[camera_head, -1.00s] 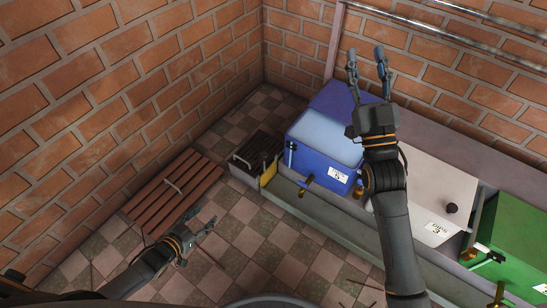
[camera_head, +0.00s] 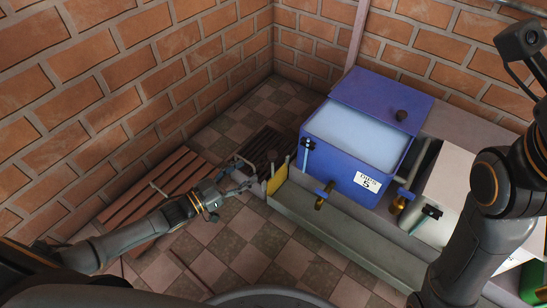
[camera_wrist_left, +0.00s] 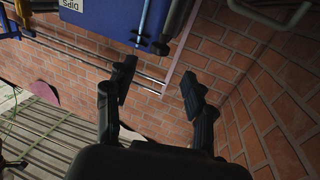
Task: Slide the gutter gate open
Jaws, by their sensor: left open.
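The gutter gate is a small yellow plate (camera_head: 277,179) standing upright at the left end of the grey gutter (camera_head: 345,235) in the head view. My left gripper (camera_head: 246,177) reaches in from the left with open, empty fingers, just left of the gate. Whether a fingertip touches the gate cannot be told. In the left wrist view the two black fingers (camera_wrist_left: 158,90) are spread apart with nothing between them, and the gate is not identifiable there. My right arm stands at the right of the head view, with its fingers out of the picture.
A blue tank (camera_head: 345,160) of pale liquid stands behind the gutter; its brass tap (camera_head: 322,197) overhangs it. A dark floor grate (camera_head: 262,147) lies behind the gate. A brown slatted board (camera_head: 160,190) lies beneath my left arm.

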